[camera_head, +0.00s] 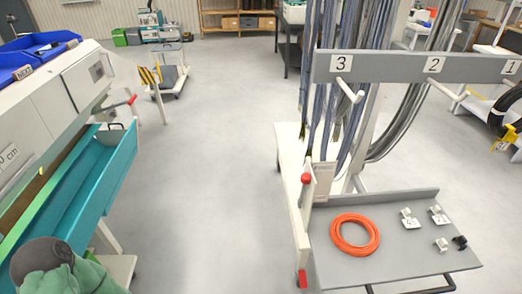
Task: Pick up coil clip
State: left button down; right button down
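Several small clips lie on the grey shelf (395,268) of the cable cart at the lower right. Two pale clips (409,218) (438,215) lie towards the back of the shelf. Another pale clip (441,244) lies nearer the front, beside a black clip (460,242). I cannot tell which of them is the coil clip. An orange cable coil (337,237) lies flat to their left, apart from them. Neither of my grippers is in view.
The cart's numbered rail (400,67) carries hanging grey-blue cables (319,95). A machine with a teal tray (122,165) stands at left. A rounded grey-green shape (48,260), unclear, is at bottom left. The floor (210,150) between is clear.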

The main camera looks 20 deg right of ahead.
aim_at(442, 243)
jog(key=k+j, duration=0.15)
jog(key=k, duration=0.35)
jog(key=k+j, duration=0.2)
jog(key=k, duration=0.25)
